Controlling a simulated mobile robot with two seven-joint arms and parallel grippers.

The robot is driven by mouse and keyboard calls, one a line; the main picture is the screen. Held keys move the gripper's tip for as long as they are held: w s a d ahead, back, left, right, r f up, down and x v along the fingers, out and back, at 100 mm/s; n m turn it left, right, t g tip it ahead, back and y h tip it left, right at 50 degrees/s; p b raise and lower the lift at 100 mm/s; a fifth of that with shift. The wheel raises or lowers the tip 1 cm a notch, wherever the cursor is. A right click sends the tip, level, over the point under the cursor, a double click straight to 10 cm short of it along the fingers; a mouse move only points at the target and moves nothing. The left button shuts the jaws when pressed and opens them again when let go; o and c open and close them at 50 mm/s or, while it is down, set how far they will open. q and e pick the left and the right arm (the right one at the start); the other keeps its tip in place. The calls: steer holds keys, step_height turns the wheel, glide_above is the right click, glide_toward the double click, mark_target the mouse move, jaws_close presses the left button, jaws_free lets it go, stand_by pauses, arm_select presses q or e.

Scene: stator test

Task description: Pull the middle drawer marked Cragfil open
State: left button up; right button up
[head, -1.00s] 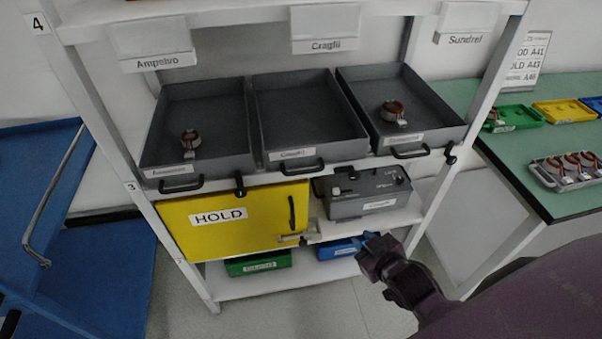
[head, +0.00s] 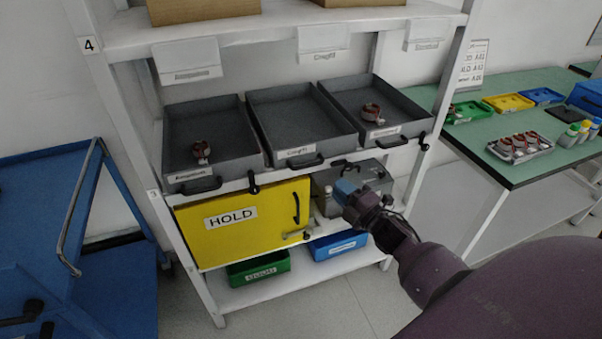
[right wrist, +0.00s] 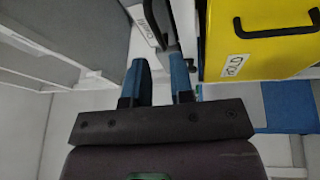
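The middle drawer marked Cragfil (head: 300,108) is an empty open-topped grey tray on the shelf. Its white label and black handle (head: 307,162) face front, and its front lines up with its neighbours. My right gripper (head: 345,192) has blue fingers and is below and right of that handle, in front of a grey box (head: 322,187). In the right wrist view the gripper's fingers (right wrist: 158,80) are apart, with nothing seen between them. A white label (right wrist: 146,25) and a dark bar lie beyond the fingertips. My left gripper is not seen.
Left drawer (head: 208,130) and right drawer (head: 375,90) each hold a copper-coloured stator. Below are a yellow HOLD box (head: 245,245) and green (head: 258,268) and blue (head: 338,245) bins. A blue cart (head: 40,210) stands left, a green-topped table (head: 480,160) right.

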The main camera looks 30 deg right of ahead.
mark_target(311, 165)
steer(key=w, duration=0.3)
steer(key=w+a+r+n, duration=0.1)
steer(key=w, duration=0.3)
steer(key=w+a+r+n+y, duration=0.1)
steer(key=w, duration=0.2)
steer(key=shift+w+a+r+t, duration=0.1)
steer(key=shift+w+a+t, duration=0.1)
steer(key=shift+a+t, duration=0.1)
steer(key=shift+d, duration=0.1)
steer(key=shift+c, duration=0.3)
jaws_close()
